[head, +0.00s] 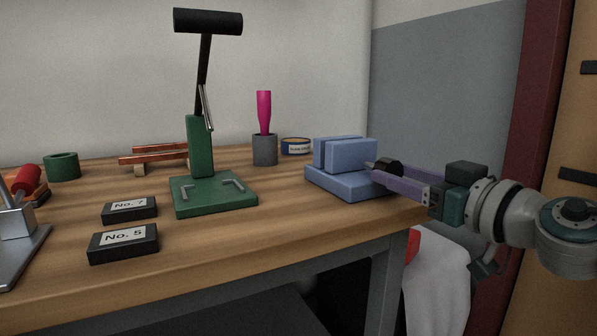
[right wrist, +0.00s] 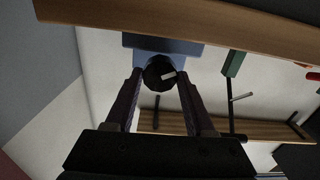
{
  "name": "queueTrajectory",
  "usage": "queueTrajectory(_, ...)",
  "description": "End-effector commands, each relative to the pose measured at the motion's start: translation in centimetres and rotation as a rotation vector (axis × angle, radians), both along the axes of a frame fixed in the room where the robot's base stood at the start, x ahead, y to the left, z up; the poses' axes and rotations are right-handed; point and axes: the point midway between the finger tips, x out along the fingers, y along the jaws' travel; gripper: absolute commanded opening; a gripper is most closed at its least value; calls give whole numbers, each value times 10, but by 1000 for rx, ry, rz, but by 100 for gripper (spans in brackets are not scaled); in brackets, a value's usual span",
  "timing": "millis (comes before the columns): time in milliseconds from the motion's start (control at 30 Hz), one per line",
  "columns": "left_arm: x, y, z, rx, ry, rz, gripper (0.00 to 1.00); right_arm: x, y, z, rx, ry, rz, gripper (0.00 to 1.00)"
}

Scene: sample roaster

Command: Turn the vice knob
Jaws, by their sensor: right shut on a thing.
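The blue vice (head: 340,181) stands on the wooden bench near its right end. Its dark round knob (head: 388,165) sticks out to the right on a short shaft. My right gripper (head: 389,171) reaches in from the right with its purple fingers at the knob. My left gripper is not in view.
A green lever press (head: 215,195) stands left of the vice on the wooden bench (head: 290,224). Behind are a grey cup (head: 265,150) with a pink handle and a round tin (head: 296,146). Black blocks No. 7 (head: 129,209) and No. 5 (head: 123,243) lie at left.

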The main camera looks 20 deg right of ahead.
Motion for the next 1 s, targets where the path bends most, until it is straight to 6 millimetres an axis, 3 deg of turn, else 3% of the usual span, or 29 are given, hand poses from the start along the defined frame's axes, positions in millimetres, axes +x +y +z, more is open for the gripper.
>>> queueTrajectory(33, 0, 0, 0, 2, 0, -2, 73, 0, 0, 0, 0, 0, 0, 34)
queueTrajectory(333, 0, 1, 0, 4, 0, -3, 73, 0, 0, 0, 0, 0, 0, 0)
queueTrajectory(667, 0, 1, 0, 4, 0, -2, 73, 0, 0, 0, -42, -4, 0, 0)
queueTrajectory(1000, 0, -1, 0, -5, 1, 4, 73, 0, 0, 1, -265, -23, -1, 0)
